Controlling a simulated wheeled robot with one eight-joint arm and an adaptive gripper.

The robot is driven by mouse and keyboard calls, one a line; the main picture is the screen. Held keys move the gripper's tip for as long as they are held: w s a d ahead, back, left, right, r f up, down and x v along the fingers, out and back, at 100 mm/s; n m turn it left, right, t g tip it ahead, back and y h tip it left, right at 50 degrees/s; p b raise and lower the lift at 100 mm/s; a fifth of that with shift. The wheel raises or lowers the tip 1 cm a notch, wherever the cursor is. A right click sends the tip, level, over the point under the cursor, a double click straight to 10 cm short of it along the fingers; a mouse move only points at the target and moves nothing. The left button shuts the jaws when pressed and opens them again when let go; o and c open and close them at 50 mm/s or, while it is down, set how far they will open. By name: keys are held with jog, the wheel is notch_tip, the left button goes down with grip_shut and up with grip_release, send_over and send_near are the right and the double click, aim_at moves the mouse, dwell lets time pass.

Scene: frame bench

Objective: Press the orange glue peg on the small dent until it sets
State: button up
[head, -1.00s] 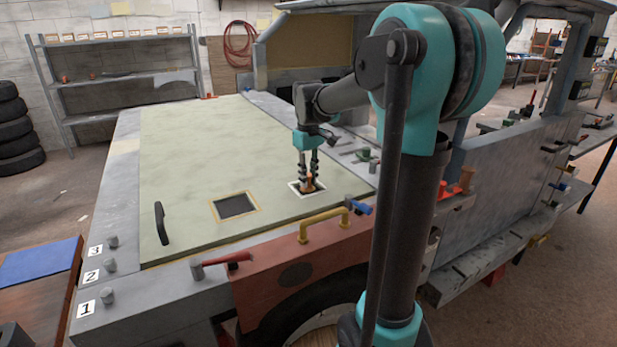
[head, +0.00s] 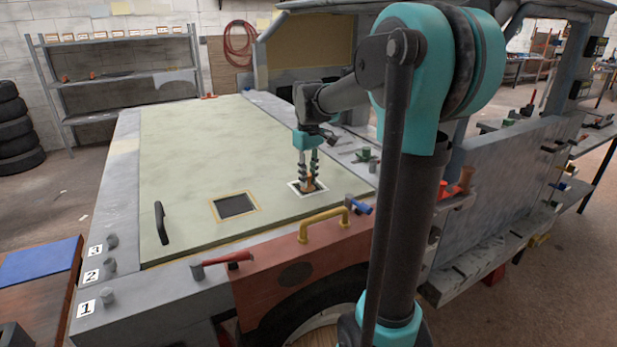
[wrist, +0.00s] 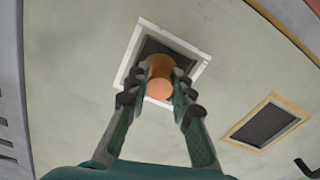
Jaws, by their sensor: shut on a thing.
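My gripper (head: 308,181) is over the right part of the pale green panel (head: 190,150). It is shut on the orange glue peg (wrist: 160,82), which shows between the fingertips in the wrist view. The peg stands within a white-framed dark square (wrist: 188,58) on the panel, its lower end over the dark area. I cannot tell how firmly the peg touches the surface, and the dent itself is hard to make out. A second dark square with a yellow frame (head: 235,206) lies to the left on the panel; it also shows in the wrist view (wrist: 266,122).
A black handle (head: 161,223) stands at the panel's left. A yellow handle (head: 323,223) and a red-handled hammer (head: 228,260) are along the front edge. Small tools and a green knob (head: 365,155) lie right of the panel. The panel's middle is clear.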

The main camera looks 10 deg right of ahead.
jog(key=o, duration=1)
